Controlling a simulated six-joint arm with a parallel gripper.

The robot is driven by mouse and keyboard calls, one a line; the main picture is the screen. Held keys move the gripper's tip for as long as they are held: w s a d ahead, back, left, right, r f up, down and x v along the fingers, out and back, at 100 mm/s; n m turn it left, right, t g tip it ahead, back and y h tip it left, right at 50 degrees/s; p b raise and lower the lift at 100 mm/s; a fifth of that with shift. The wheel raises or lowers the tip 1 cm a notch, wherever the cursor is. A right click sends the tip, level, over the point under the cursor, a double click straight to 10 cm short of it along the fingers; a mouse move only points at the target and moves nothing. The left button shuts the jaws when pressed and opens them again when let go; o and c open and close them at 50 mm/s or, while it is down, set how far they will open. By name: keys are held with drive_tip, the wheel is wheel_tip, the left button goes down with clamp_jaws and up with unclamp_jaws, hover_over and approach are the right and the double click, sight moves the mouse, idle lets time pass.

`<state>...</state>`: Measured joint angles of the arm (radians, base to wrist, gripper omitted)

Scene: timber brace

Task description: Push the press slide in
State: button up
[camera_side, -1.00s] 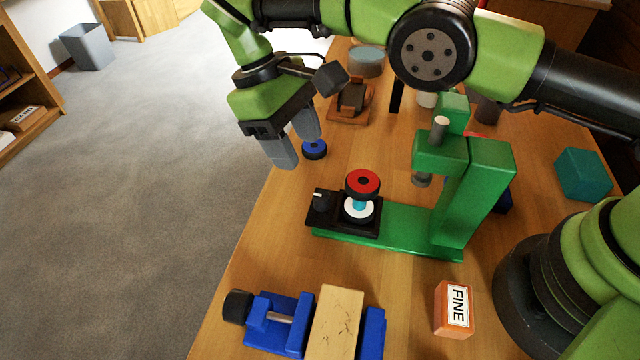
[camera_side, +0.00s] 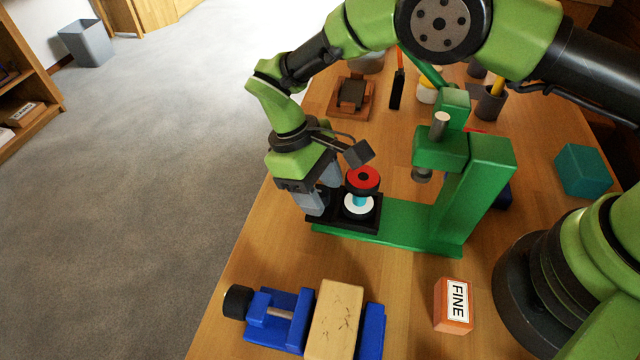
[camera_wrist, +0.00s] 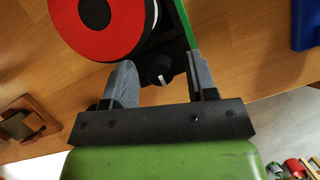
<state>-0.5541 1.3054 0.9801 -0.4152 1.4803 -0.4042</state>
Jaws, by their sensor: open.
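The green press (camera_side: 478,190) stands on the bench. Its black slide (camera_side: 368,228) sits at the left end of the green base, out from under the ram (camera_side: 422,174). A stack with a red disc (camera_side: 363,178) on top and a white disc (camera_side: 358,207) below stands on the slide. My gripper (camera_side: 316,208) is open and low at the slide's outer end. In the wrist view my fingers (camera_wrist: 160,82) are on either side of the slide's black knob (camera_wrist: 158,70). I cannot tell whether they touch it. The fingers hide the knob in the side view.
A blue vise (camera_side: 290,318) holding a wooden block (camera_side: 335,318) lies in front of the press. An orange FINE box (camera_side: 453,305) and a teal block (camera_side: 582,172) lie on the bench. Pots and tools stand behind. The bench's left edge is close to my gripper.

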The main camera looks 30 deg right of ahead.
sight(348, 200)
clamp_jaws()
drive_tip(key=shift+s+d, duration=1.35)
unclamp_jaws()
drive_tip(key=shift+r, duration=0.1)
drive_tip(key=v, duration=1)
drive_tip(key=shift+w, duration=0.1)
